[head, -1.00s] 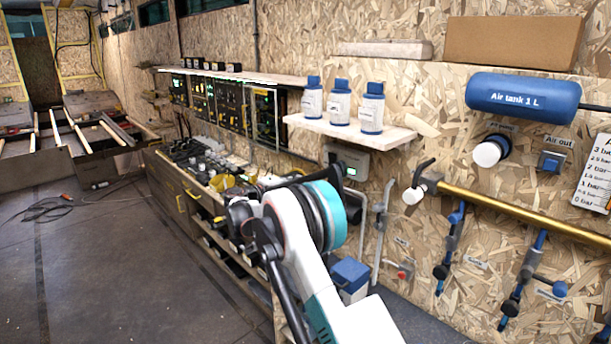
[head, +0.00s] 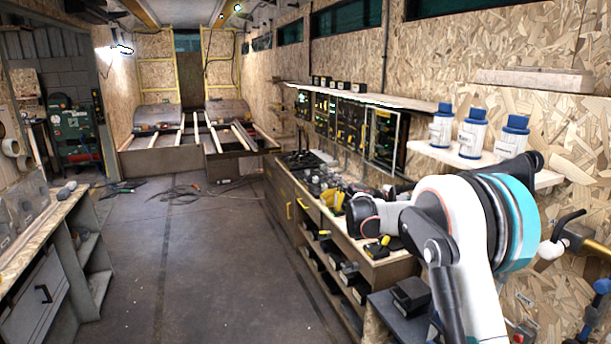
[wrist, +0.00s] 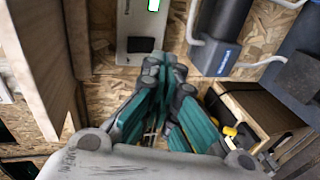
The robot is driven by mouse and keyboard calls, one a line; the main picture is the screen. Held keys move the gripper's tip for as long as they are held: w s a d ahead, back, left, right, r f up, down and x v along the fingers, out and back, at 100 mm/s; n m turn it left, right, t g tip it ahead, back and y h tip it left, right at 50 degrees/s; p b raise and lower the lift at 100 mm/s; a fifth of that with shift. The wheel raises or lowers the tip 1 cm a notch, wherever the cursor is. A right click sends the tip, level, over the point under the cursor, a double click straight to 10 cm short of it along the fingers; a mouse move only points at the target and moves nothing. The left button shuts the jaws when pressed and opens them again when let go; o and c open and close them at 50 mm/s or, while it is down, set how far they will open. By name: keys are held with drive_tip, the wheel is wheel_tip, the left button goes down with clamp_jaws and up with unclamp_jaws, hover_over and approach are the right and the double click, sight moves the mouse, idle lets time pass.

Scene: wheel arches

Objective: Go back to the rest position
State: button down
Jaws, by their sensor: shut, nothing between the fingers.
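My gripper (wrist: 165,68) is in the wrist view, with its teal and grey fingers closed together and nothing between them. It points toward the chipboard wall, near a pale box with a lit green display (wrist: 142,28). I cannot tell whether the fingertips touch anything. In the head view my white and teal arm stands at the right, bent, in front of the wall shelf. My gripper cannot be made out clearly there.
Blue-capped bottles (head: 473,132) stand on a wall shelf (head: 548,178) right by my arm. A cluttered workbench (head: 291,205) runs along the right wall. Another bench (head: 42,232) stands at the left. The dark floor (head: 205,265) between them is mostly clear, with cables (head: 180,192) farther back.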

drive_tip(key=s+a+r+y, duration=0.2)
drive_tip(key=s, duration=0.7)
drive_tip(key=s+a+r+m+y, duration=0.1)
drive_tip(key=s+a+r+y, duration=0.15)
drive_tip(key=s, duration=0.55)
drive_tip(key=s+a+r+y, duration=0.1)
drive_tip(key=s+a+y, duration=0.15)
drive_tip(key=s, duration=0.65)
drive_tip(key=s+a+f+m+y, duration=0.1)
drive_tip(key=s+a+f+y, duration=0.1)
drive_tip(key=s, duration=0.5)
drive_tip(key=s+a+f+t+y, duration=0.1)
drive_tip(key=s+a+f, duration=0.3)
drive_tip(key=s, duration=0.4)
drive_tip(key=s+a+f+m+y, duration=0.1)
drive_tip(key=s+a+f+y, duration=0.2)
drive_tip(key=s, duration=0.5)
drive_tip(key=shift+s+a+m+y, duration=0.2)
drive_tip(key=shift+a+m+y, duration=0.1)
drive_tip(key=shift+a+y, duration=0.1)
drive_tip(key=shift+d, duration=0.1)
